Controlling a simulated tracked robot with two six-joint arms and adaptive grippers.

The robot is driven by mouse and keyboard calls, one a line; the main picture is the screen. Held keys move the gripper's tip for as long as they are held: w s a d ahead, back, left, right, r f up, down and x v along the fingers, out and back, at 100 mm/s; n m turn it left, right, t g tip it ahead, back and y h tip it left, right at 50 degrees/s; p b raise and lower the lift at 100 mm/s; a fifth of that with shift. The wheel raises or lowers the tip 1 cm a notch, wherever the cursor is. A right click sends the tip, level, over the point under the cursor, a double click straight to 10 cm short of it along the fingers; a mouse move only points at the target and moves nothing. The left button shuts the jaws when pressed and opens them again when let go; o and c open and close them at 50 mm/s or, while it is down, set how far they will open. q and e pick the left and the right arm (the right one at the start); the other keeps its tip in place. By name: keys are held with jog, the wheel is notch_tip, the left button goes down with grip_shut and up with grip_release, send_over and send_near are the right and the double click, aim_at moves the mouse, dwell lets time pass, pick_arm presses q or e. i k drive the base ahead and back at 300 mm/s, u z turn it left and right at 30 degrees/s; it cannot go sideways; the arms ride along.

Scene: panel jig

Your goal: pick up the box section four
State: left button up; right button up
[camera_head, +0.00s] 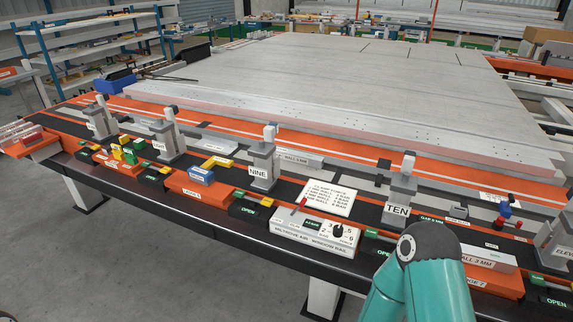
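No piece with a readable "four" label shows. A pale box section marked "WALL 3 MM" (488,257) lies at the right of the bench, partly behind my teal arm. Another pale section with a "WALL" label (300,159) lies behind the post marked "NINE" (262,168); its number is too small to read surely. A grey piece (214,144) lies farther left, between the posts. A teal arm link of mine (437,280) rises at the bottom right and hides part of the bench edge. Neither gripper is in view.
Clamp posts, including one marked "TEN" (398,200), stand along the orange and black bench. A white control box (314,232) with a red lever and dial sits at the front edge. A large pale panel (330,75) fills the back. Grey floor (150,265) is clear at lower left.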

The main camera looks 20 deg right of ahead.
aim_at(297, 156)
jog(key=z, duration=0.15)
jog(key=i, duration=0.9)
jog(key=u, duration=0.05)
